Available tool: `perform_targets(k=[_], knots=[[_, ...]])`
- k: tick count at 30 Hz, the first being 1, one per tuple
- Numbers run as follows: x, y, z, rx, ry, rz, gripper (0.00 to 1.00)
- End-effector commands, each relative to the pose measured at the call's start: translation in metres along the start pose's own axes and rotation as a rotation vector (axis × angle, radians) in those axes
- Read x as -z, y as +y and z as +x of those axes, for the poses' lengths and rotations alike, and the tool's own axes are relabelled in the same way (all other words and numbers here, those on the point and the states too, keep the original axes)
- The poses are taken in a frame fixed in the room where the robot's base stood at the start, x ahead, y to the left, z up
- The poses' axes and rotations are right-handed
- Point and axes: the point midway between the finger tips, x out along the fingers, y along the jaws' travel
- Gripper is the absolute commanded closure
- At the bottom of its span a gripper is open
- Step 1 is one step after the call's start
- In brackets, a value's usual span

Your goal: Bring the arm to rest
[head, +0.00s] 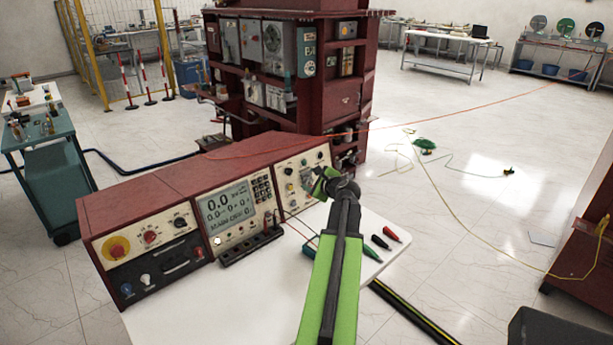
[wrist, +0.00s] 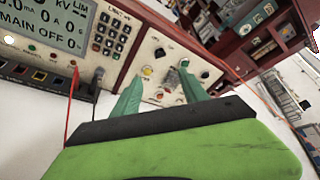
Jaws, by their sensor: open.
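My green and black arm (head: 335,265) reaches forward from the bottom of the head view, over the white table. My gripper (head: 322,184) is at its far end, in front of the right panel of a red test console (head: 190,176). In the wrist view my gripper (wrist: 158,85) shows two green fingers spread apart with nothing between them. The console's right panel (wrist: 168,68), with knobs and a yellow button, lies behind the fingers. Whether the fingertips touch the panel cannot be told.
The white table (head: 180,315) carries the console, a black terminal strip (head: 250,246) and red, black and green probes (head: 392,234). A thin orange cable (head: 440,118) runs behind my gripper. A dark red cabinet (head: 345,95) stands beyond. Open floor (head: 460,210) lies to the right.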

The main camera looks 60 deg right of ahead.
Motion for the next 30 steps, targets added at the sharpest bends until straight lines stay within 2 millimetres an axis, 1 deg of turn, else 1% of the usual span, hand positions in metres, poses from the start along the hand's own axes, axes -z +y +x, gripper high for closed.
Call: perform_targets(k=[14, 17, 20, 21, 22, 23, 24, 25, 26, 27, 29, 30], knots=[[-0.001, 0.001, 0.0, -0.001, -0.001, -0.002, 0.48], [-0.015, 0.016, 0.007, -0.036, -0.013, -0.044, 0.48], [-0.055, 0.061, 0.024, -0.133, -0.05, -0.171, 0.48], [-0.076, 0.086, 0.031, -0.187, -0.072, -0.244, 0.48], [-0.093, 0.107, 0.036, -0.229, -0.091, -0.305, 0.48], [-0.109, 0.129, 0.04, -0.272, -0.112, -0.367, 0.48], [-0.13, 0.158, 0.043, -0.329, -0.141, -0.453, 0.48], [-0.146, 0.18, 0.044, -0.372, -0.164, -0.517, 0.48], [-0.161, 0.202, 0.045, -0.414, -0.189, -0.583, 0.48], [-0.18, 0.232, 0.043, -0.47, -0.223, -0.674, 0.48], [-0.208, 0.278, 0.038, -0.554, -0.28, -0.814, 0.48], [-0.225, 0.309, 0.032, -0.61, -0.321, -0.911, 0.48]])
